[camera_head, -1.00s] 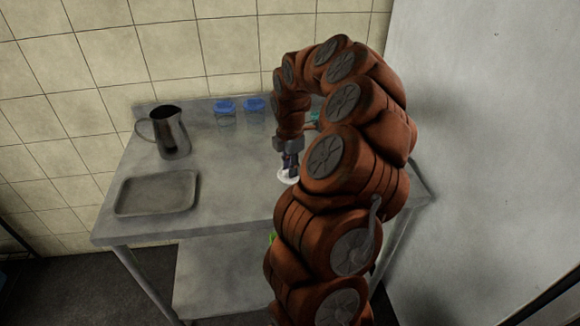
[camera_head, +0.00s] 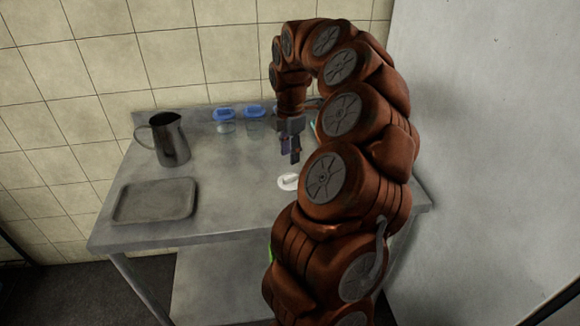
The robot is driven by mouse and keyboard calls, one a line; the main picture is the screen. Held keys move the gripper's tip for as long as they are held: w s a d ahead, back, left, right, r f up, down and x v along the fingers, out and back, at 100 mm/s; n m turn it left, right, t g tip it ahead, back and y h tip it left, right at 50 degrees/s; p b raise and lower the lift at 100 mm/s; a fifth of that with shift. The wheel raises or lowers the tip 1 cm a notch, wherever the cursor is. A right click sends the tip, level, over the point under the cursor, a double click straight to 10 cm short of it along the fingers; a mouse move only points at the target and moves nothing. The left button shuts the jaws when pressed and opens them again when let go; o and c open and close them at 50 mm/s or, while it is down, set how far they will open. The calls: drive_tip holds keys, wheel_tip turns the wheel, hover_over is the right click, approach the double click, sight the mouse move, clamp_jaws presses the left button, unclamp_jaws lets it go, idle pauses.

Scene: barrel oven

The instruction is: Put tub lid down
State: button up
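The tub lid (camera_head: 288,182) is a small white disc lying on the metal table, left of my arm. My gripper (camera_head: 290,158) is above the lid and apart from it, pointing down. Its two dark fingers show a small gap between them, with nothing held. Part of the lid's right side is close to my arm in the picture.
On the metal table (camera_head: 235,190) stand a metal jug (camera_head: 171,140) and a shallow grey tray (camera_head: 155,201) at the left. Blue-lidded tubs (camera_head: 224,121) stand along the back edge. The table's middle is clear. A pale wall or panel (camera_head: 480,130) rises at the right.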

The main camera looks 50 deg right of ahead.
drive_tip(key=s+a+r+m, duration=0.2)
drive_tip(key=a+r, duration=0.1)
drive_tip(key=a, duration=0.8)
drive_tip(key=s+a+r+m, duration=0.2)
drive_tip(key=a+r, duration=0.2)
drive_tip(key=a, duration=0.6)
drive_tip(key=s+a+f+m, duration=0.2)
drive_tip(key=s+a+m, duration=0.1)
drive_tip(key=s, duration=0.3)
drive_tip(key=s+a+f+m+g, duration=0.1)
drive_tip(key=s+a+f+m, duration=0.2)
drive_tip(key=s, duration=0.4)
drive_tip(key=s+a+f+m, duration=0.3)
drive_tip(key=s+a+m, duration=0.2)
drive_tip(key=s, duration=0.1)
drive_tip(key=shift+s+a+f+g, duration=0.25)
drive_tip(key=shift+s+a+g, duration=0.05)
drive_tip(key=shift+s+g, duration=0.1)
wheel_tip(320, 180, up, 4)
drive_tip(key=p, duration=0.4)
drive_tip(key=shift+r, duration=0.25)
